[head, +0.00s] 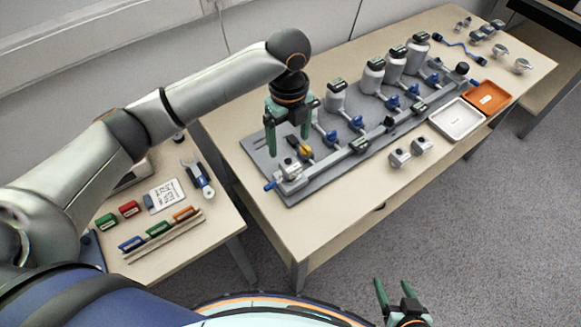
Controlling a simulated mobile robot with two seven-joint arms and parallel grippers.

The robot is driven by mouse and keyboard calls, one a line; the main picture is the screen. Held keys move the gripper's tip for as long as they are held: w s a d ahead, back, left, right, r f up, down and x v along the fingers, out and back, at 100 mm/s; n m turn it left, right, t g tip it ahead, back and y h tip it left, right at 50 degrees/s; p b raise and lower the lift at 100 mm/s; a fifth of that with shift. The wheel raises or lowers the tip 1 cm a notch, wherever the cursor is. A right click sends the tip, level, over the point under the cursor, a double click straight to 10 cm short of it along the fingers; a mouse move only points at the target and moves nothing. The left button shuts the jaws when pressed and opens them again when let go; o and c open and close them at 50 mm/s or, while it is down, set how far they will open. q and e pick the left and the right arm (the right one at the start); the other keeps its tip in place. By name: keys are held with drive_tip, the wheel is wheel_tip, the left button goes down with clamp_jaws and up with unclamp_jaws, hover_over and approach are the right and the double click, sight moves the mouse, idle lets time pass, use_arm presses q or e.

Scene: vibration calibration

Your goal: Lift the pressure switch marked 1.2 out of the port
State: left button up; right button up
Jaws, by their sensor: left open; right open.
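A grey manifold board (312,187) lies on the long table, with several blue-handled valves and grey canisters along it. Small grey devices with dark tops sit on it, including one at its near left end (290,170) and one further along (359,146). Their markings are too small to read, so I cannot tell which is the switch marked 1.2. My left gripper (288,146) points down, open, over the board's left end, close to a yellow-handled valve (305,151); nothing shows between its fingers. My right gripper (394,289) is open and empty, low in front of the table.
A white tray (457,134) and an orange tray (487,97) stand right of the board. More parts lie at the far end. A side table (181,240) at left holds coloured blocks, a card and a wrench.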

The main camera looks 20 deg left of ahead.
sight(290, 164)
use_arm(q)
wheel_tip(290, 164, down, 6)
drive_tip(key=shift+r, duration=0.1)
drive_tip(key=f, duration=0.5)
drive_tip(key=shift+w+f, duration=0.1)
drive_tip(key=shift+w, duration=0.25)
clamp_jaws()
idle(0.4)
